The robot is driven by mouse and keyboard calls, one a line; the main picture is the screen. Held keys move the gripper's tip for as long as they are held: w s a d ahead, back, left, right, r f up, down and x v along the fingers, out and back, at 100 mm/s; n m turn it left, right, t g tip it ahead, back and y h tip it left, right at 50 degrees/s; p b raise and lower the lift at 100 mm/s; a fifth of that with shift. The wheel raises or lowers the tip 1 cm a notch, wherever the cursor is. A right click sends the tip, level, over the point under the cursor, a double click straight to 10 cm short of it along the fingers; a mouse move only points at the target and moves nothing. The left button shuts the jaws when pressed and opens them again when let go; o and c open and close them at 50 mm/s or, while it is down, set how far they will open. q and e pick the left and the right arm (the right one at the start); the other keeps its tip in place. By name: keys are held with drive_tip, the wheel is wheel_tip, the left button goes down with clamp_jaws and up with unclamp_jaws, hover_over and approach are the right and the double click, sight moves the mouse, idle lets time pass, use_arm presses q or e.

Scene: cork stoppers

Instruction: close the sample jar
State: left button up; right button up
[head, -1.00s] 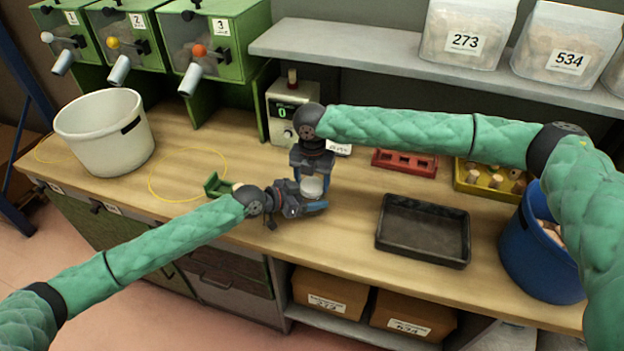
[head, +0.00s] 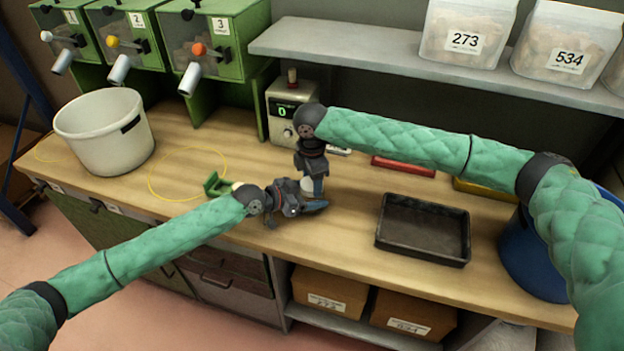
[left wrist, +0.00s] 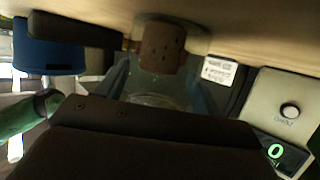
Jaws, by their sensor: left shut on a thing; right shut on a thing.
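My left gripper (head: 317,206) is shut low over the bench, its blue fingers around the clear glass jar (left wrist: 160,84). In the left wrist view the jar stands between the fingers, and a brown pitted cork (left wrist: 162,48) shows inside or behind the glass; I cannot tell which. The jar's body is mostly hidden in the head view.
A scale reading 0 (head: 290,108) stands just behind the grippers. A black tray (head: 423,231) lies to the right, a blue bin (head: 535,262) farther right. A green fixture (head: 216,186) lies left. A white bucket (head: 104,131) stands far left. The bench between bucket and grippers is mostly clear.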

drive_tip(key=m, duration=0.3)
drive_tip(key=o, duration=1.1)
drive_tip(key=shift+r, duration=0.15)
drive_tip(key=shift+r, duration=2.1)
drive_tip(key=shift+c, duration=0.5)
